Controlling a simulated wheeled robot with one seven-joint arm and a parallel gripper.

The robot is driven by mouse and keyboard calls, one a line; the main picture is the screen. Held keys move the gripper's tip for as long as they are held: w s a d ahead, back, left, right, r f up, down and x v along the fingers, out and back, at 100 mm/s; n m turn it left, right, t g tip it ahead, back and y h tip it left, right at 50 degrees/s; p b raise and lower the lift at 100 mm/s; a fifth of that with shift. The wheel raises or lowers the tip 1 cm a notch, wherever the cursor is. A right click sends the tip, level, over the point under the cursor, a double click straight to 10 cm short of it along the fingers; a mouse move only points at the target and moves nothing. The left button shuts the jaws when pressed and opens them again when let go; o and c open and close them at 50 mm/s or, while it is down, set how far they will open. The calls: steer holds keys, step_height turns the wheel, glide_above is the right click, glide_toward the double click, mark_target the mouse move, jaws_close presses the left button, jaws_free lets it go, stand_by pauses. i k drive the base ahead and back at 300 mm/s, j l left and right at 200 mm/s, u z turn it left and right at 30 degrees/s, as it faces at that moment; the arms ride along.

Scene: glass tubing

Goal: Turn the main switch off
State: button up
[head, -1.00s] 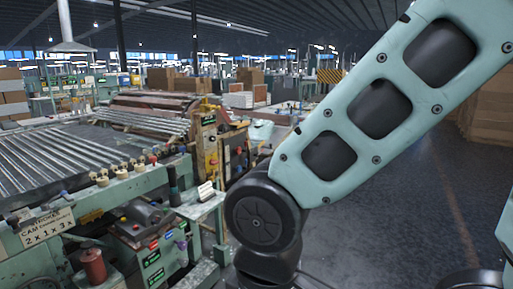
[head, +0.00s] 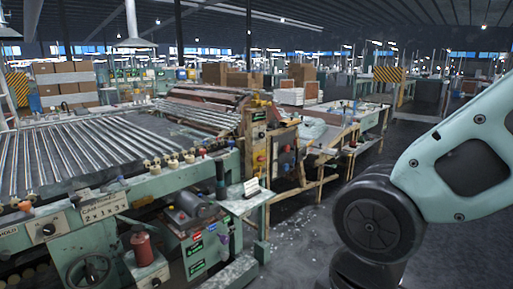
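I cannot tell for sure which part is the main switch. A yellowish control post (head: 258,145) with a red knob stands near the middle of the head view, at the end of the roller machine. A grey panel (head: 286,160) with small red and dark controls is just right of it. A control box (head: 200,245) with green, red and blue labels sits lower, at the front of the machine. My gripper is out of view; only part of my arm shows at the right, apart from these controls in the picture.
The green roller machine (head: 130,185) fills the left, with a handwheel (head: 90,270) and a red-brown cylinder (head: 142,248) at its front. A small shelf (head: 246,200) juts out below the post. Wooden benches stand behind. Dark floor (head: 300,245) is open between the machine and my arm.

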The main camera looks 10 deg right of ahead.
mark_target(260, 159)
steer(key=i+l, duration=0.15)
steer(key=i, duration=0.5)
steer(key=i+l, duration=0.15)
steer(key=i, duration=0.45)
steer(key=i+l, duration=0.1)
steer(key=i, duration=0.55)
steer(key=u, duration=0.05)
